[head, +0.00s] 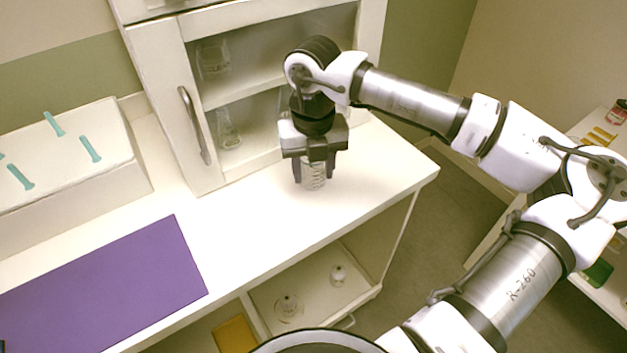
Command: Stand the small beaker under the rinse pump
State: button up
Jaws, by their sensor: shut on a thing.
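The small beaker (313,179) is clear glass with markings on its side. It stands upright between the fingers of my gripper (314,170), at or just above the white counter near its right end. My gripper points down and is shut on the beaker, hiding its upper part. I cannot tell whether the beaker's base touches the counter. No rinse pump that I can make out for sure shows in the head view.
Behind my gripper stands a white cabinet (203,165) with glassware inside. A purple mat (110,285) lies at the left front, and a white box with teal pegs (70,170) stands behind it. An open shelf (310,285) below holds glass items. Counter between mat and gripper is clear.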

jog(key=shift+f+p, duration=0.45)
jog(key=shift+f, duration=2.2)
jog(key=shift+f, duration=0.15)
jog(key=o, duration=1)
